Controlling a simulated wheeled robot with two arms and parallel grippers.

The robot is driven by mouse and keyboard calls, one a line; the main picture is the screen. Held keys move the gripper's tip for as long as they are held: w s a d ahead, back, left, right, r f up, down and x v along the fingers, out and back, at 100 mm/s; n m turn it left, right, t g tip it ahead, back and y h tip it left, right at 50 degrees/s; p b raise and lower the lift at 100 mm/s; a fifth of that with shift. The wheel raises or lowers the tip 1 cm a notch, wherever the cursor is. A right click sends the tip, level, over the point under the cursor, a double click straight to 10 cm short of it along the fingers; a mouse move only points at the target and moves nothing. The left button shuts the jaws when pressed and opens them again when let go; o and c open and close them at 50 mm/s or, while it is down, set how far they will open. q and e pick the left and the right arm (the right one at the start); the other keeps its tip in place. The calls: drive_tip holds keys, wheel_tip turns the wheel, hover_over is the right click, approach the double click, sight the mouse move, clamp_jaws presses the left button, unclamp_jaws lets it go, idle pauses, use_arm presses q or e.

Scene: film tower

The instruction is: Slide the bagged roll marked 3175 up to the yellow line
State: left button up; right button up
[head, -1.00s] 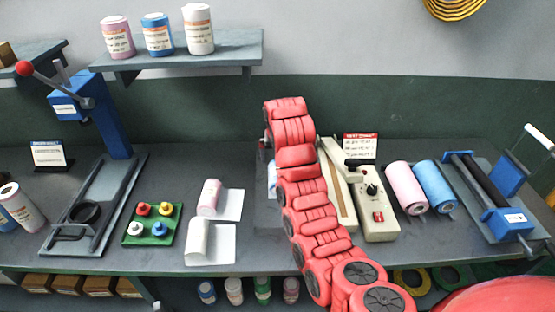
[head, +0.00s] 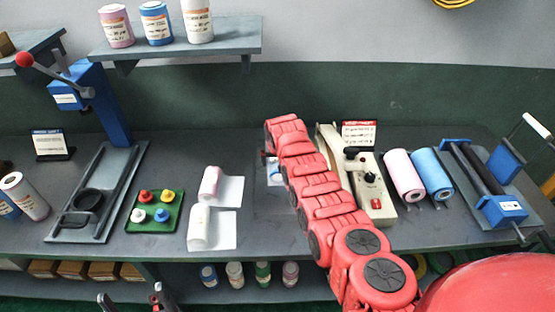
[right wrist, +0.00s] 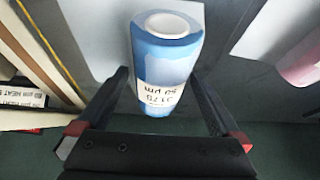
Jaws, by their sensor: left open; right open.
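The blue-and-white roll (right wrist: 167,60) shows in the right wrist view with a white end and a label reading 3175 and 50 µm, upside down in the picture. My right gripper (right wrist: 160,78) is open, with a finger on either side of the roll; I cannot tell if they touch it. In the head view my red right arm covers most of that spot, and only a small pale blue-white patch shows beside it. My left gripper (head: 135,299) is open and empty at the bottom edge, in front of the bench.
A pink roll (head: 208,184) and a white roll (head: 199,228) lie on pale sheets left of my right arm. A sealer (head: 371,190) stands right of it, with pink (head: 404,175) and blue (head: 433,174) rolls beyond. A green button board (head: 154,211) sits left.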

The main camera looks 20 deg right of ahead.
drive_tip(key=shift+f, duration=0.6)
drive_tip(key=shift+w, duration=0.1)
drive_tip(key=c, duration=1.5)
drive_tip(key=shift+s+d+r+p, duration=0.1)
drive_tip(key=shift+s+d+p, duration=0.1)
drive_tip(key=shift+d+p, duration=0.3)
drive_tip(key=shift+s+d+p, duration=0.15)
drive_tip(key=shift+d+p, duration=0.15)
drive_tip(key=shift+d, duration=0.3)
drive_tip(key=shift+s+d+p, duration=0.2)
drive_tip(key=shift+d+p, duration=0.1)
drive_tip(key=shift+d, duration=0.35)
drive_tip(key=shift+s+d+p, duration=0.15)
drive_tip(key=shift+d+p, duration=0.15)
drive_tip(key=shift+d, duration=0.35)
drive_tip(key=shift+s+d, duration=0.2)
drive_tip(key=shift+d, duration=0.3)
drive_tip(key=shift+s+d, duration=0.15)
drive_tip(key=shift+d, duration=0.35)
drive_tip(key=shift+s+d, duration=0.2)
drive_tip(key=shift+d, duration=0.65)
drive_tip(key=shift+s+d, duration=0.2)
drive_tip(key=shift+d, duration=0.6)
drive_tip(key=shift+s+d, duration=0.2)
drive_tip(key=shift+d, duration=0.65)
